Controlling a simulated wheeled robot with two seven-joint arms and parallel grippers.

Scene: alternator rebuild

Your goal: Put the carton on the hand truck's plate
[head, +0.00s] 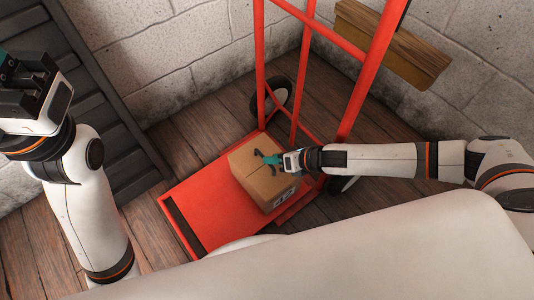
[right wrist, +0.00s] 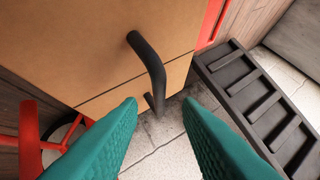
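The brown cardboard carton (head: 255,185) is over the right part of the hand truck's red plate (head: 215,212), close to the red uprights. It looks upright; whether its underside touches the plate is hidden. My right gripper (head: 268,160) is at the carton's top. In the right wrist view, its teal fingers (right wrist: 160,105) are spread apart, with the carton's black handle (right wrist: 149,62) showing at the gap between the tips. The carton's face (right wrist: 90,40) fills the upper left there. My left gripper (head: 20,80) is raised at the upper left, far from the carton; its fingers are partly cut off.
The hand truck's red frame (head: 261,70) rises behind the plate, with a black wheel (head: 272,97) beside it. A dark slatted panel (head: 85,100) leans at the left. A wooden block (head: 395,45) is at the back wall. Plank floor (head: 190,135) is bare left of the truck.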

